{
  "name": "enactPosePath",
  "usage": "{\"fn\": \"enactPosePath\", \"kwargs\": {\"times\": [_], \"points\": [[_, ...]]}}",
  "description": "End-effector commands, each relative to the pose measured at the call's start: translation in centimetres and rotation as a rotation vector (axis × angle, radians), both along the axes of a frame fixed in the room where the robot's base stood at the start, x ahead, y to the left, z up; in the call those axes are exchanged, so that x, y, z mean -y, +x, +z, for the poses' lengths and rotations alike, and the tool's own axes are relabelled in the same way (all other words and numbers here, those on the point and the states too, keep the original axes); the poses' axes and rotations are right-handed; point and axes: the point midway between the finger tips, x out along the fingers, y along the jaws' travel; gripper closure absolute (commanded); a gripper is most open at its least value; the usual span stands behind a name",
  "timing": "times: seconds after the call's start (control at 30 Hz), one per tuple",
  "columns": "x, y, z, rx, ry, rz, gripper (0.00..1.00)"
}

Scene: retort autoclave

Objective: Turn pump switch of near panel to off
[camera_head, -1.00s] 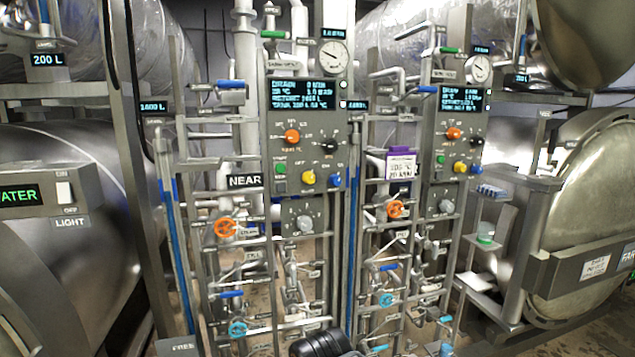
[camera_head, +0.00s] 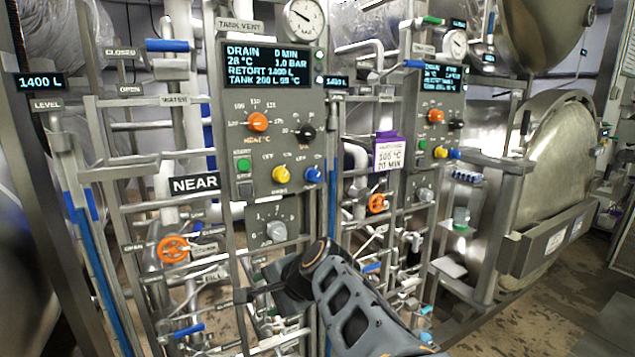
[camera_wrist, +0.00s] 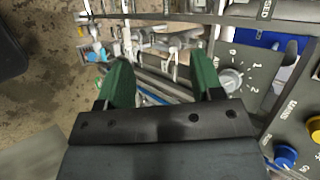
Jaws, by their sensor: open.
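The near panel (camera_head: 232,130) is a grey upright plate beside the NEAR sign (camera_head: 195,184). It carries a yellow knob (camera_head: 281,174) and a blue knob (camera_head: 313,174), side by side, with small labels around them. I cannot read which one is marked pump. In the wrist view the yellow knob (camera_wrist: 313,127) and blue knob (camera_wrist: 285,156) show at the lower right. My gripper (camera_wrist: 160,82) is open, with two green fingers apart and nothing between them. In the head view it is partly hidden by my arm, below these knobs, touching neither.
The panel also has an orange knob (camera_head: 257,121), a black knob (camera_head: 305,132), a green button (camera_head: 243,165) and a grey dial (camera_head: 276,231). Pipes and an orange handwheel (camera_head: 173,249) stand left. A second similar panel (camera_head: 425,112) stands farther right.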

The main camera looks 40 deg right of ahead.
Motion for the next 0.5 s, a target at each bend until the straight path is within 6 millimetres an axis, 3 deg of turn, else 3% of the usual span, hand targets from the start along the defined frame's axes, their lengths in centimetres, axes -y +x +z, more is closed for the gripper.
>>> {"fn": "enactPosePath", "kwargs": {"times": [0.03,0.13,0.3,0.5], "points": [[2.6,1.2,1.8,0.054,0.152,-0.161,0.4],[7.2,2.7,5.9,0.174,0.453,-0.419,0.4],[14.4,2.7,11.7,0.367,0.867,-0.691,0.4],[19.0,1.8,15.2,0.5,1.13,-0.804,0.4]]}}
